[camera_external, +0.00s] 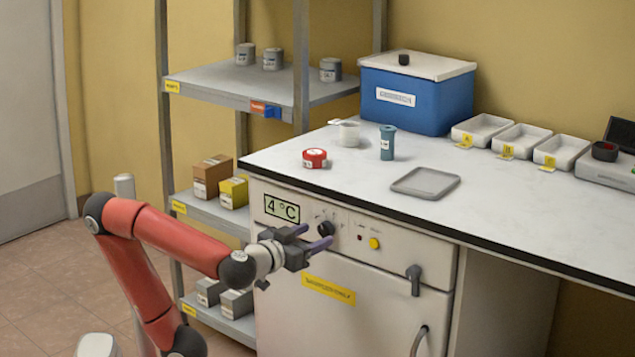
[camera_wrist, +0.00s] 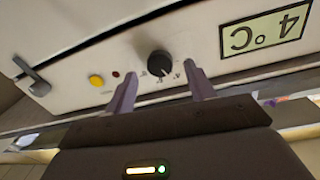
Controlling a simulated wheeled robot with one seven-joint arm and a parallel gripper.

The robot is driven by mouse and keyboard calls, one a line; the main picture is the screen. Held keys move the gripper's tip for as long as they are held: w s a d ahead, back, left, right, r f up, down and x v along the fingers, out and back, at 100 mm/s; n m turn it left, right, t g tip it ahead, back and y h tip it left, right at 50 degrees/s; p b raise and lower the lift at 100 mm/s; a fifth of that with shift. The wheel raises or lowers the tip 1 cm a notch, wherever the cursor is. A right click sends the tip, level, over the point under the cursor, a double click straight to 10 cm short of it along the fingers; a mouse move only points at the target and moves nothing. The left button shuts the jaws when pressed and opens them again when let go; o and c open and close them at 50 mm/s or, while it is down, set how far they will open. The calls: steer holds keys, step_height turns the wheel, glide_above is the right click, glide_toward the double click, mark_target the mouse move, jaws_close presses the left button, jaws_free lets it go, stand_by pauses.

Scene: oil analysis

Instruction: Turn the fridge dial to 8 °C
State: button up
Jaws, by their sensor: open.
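The fridge (camera_external: 355,300) is a pale cabinet under the worktop. Its black round dial (camera_external: 326,228) sits on the upper front panel, with small marks around it. In the wrist view the dial (camera_wrist: 160,64) shows ahead of and between my two fingertips. The display (camera_external: 282,208) left of the dial reads 4 °C; it appears upside down in the wrist view (camera_wrist: 265,33). My gripper (camera_external: 314,237) is open and empty, its fingers pointing at the panel close to the dial. I cannot tell whether either finger touches the dial.
A yellow button (camera_external: 375,243) and a small red light (camera_external: 360,238) are right of the dial. A dark latch (camera_external: 414,280) juts out farther right. The worktop (camera_external: 290,171) edge overhangs just above the panel. A shelf rack (camera_external: 235,85) stands to the left.

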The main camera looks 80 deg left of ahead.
steer(key=shift+x, duration=1.05)
steer(key=shift+c, duration=0.2)
steer(key=c, duration=0.9)
